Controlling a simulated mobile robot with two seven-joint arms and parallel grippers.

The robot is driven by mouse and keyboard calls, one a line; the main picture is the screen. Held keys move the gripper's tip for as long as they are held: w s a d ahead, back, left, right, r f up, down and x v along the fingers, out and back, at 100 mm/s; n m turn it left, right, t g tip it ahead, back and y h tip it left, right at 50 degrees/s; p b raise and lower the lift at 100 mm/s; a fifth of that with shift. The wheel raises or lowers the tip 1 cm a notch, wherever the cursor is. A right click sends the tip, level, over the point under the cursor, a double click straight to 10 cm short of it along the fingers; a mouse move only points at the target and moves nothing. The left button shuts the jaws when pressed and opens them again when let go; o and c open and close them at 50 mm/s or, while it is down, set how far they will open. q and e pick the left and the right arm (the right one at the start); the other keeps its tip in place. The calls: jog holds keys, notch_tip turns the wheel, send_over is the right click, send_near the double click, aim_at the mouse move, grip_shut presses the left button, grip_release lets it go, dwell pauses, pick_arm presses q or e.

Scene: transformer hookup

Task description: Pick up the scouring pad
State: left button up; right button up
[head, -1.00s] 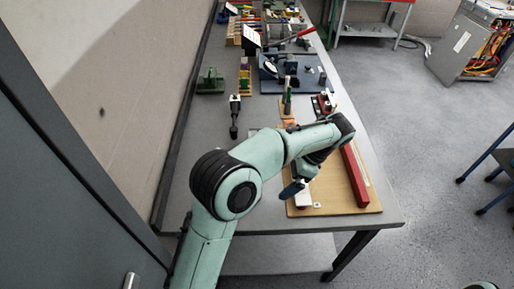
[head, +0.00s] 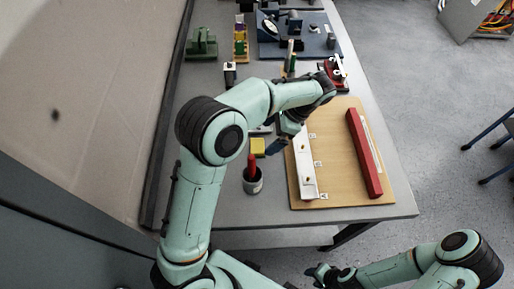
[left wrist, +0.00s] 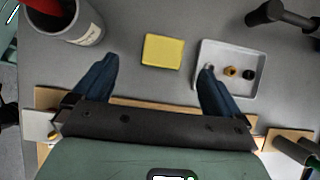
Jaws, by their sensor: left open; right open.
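The scouring pad appears to be the flat yellow block (left wrist: 162,51) lying on the grey table. In the head view the yellow block (head: 258,147) sits just left of my left gripper (head: 277,146). In the left wrist view my left gripper (left wrist: 160,66) is open, with its two blue fingers apart. The pad lies just beyond the fingertips, between their lines, and nothing is held. My right gripper (head: 321,275) is low in the head view, off the table's front edge, open and far from the pad.
A grey cup (head: 253,182) holding a red item stands in front of the pad. A shallow white tray (left wrist: 232,76) with small parts lies close to the right finger. A wooden board (head: 340,196) with a red bar (head: 364,152) is to the right.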

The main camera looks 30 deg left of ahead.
aim_at(258, 145)
pick_arm(q)
jog(key=shift+x, duration=1.2)
jog(key=shift+w+b+x, duration=0.1)
jog(key=shift+b+x, duration=0.1)
jog(key=shift+x, duration=1)
jog(key=shift+w+b+x, duration=0.15)
jog(key=shift+b+x, duration=0.05)
jog(key=shift+x, duration=0.95)
jog(key=shift+f, duration=0.1)
jog(key=c, duration=1.1)
